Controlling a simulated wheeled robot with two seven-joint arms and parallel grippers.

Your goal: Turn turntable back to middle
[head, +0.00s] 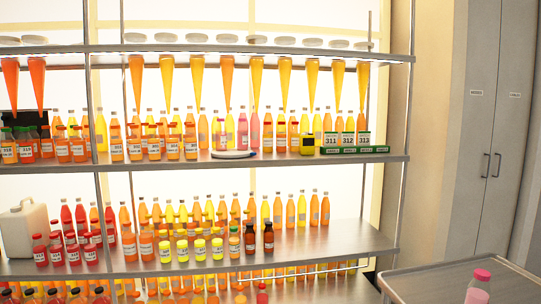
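A low round white disc with a dark rim (233,155), which looks like the turntable, sits at the front edge of the upper bottle shelf. Its top looks bare at the front. Orange and pink bottles stand at or just behind its back edge; I cannot tell whether any stand on it. No mark showing its rotation is readable. Neither of my grippers is in view.
The upper shelf (350,160) holds many bottles, a yellow-black device (307,144) and green-based holders labelled 311 to 313 (348,143). Hanging orange cones (228,80) are above. A lower shelf (340,240) holds more bottles. A pink-capped bottle (478,287) stands on a grey table (425,284).

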